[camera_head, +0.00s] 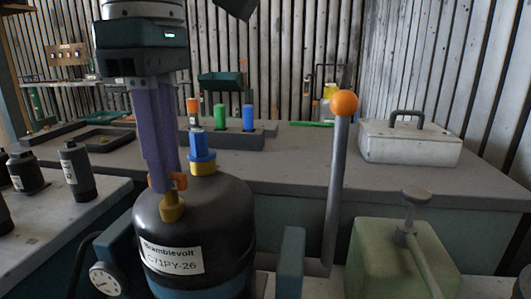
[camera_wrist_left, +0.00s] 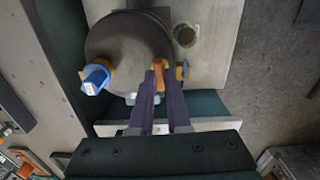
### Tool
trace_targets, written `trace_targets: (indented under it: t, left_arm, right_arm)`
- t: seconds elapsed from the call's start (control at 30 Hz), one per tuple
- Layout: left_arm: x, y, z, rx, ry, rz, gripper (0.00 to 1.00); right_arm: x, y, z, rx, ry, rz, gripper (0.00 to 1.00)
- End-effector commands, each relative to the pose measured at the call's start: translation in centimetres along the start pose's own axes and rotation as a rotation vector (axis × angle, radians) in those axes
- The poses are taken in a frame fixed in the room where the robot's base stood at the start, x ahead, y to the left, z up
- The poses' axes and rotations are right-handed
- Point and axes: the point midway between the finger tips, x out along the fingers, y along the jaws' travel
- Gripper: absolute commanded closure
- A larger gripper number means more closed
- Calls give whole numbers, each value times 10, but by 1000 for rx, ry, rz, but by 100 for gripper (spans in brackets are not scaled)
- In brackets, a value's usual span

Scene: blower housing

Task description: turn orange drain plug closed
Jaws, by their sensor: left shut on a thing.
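The orange drain plug (camera_head: 180,181) is at the top of a brass fitting (camera_head: 172,208) on the near side of the black tank (camera_head: 215,200). My left gripper (camera_head: 163,188) comes down from above, its purple fingers shut on the plug and hiding most of it. In the left wrist view the orange plug (camera_wrist_left: 160,76) shows between the two fingers (camera_wrist_left: 160,68), at the edge of the round tank (camera_wrist_left: 122,42). How far the plug is turned cannot be told. My right gripper is not seen.
A blue plug (camera_head: 202,144) stands in a yellow collar on the tank, close by. A grey lever with an orange ball (camera_head: 344,103) rises to the right. A gauge (camera_head: 104,278) sits at lower left. A dark block (camera_head: 228,141) holds coloured plugs behind; a white box (camera_head: 408,144) stands right.

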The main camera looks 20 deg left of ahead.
Motion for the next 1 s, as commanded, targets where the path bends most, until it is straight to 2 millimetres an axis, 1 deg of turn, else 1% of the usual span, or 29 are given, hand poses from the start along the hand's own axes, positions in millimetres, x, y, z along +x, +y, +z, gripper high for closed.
trace_targets:
  t: [0.3,0.33,0.57,0.83,0.93,1.0]
  left_arm:
    - [-2,0,1,3,-4,1,100]
    - [-2,0,1,2,-4,1,82]
    - [-1,0,0,1,-2,0,56]
    - [-1,0,0,0,-1,0,55]
    - [-8,0,0,0,-1,1,55]
    - [-16,0,0,0,-1,1,55]
  right_arm:
    - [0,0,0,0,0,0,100]
    - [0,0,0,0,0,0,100]
    - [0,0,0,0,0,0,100]
    - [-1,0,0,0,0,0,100]
    - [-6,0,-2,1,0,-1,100]
    - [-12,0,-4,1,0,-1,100]
